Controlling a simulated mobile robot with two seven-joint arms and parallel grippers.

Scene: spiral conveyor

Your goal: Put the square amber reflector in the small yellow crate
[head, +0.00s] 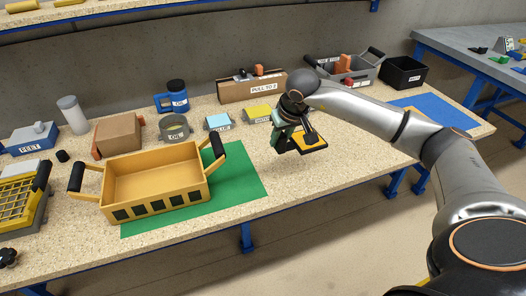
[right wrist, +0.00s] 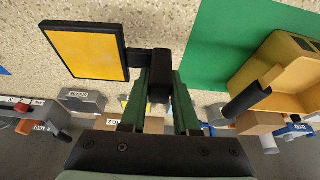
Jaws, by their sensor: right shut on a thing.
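The square amber reflector (head: 309,140) has a black rim and a short black stem. My right gripper (head: 288,138) is shut on the stem and holds the reflector up over the bench, to the right of the green mat. In the right wrist view the reflector (right wrist: 95,51) sticks out to the left of the fingers (right wrist: 160,85). The small yellow crate (head: 155,183) stands on the green mat (head: 240,180), left of the gripper, with black handles at both ends. Its visible inside looks empty. It shows partly at the right of the right wrist view (right wrist: 290,70). My left gripper is out of view.
Behind the crate are a cardboard box (head: 119,134), a grey round tin (head: 175,127), a blue-and-black can (head: 177,95) and small labelled boxes (head: 218,121). A yellow mesh basket (head: 18,195) stands at far left. A grey tray (head: 350,75) and black bin (head: 404,72) are at the back right.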

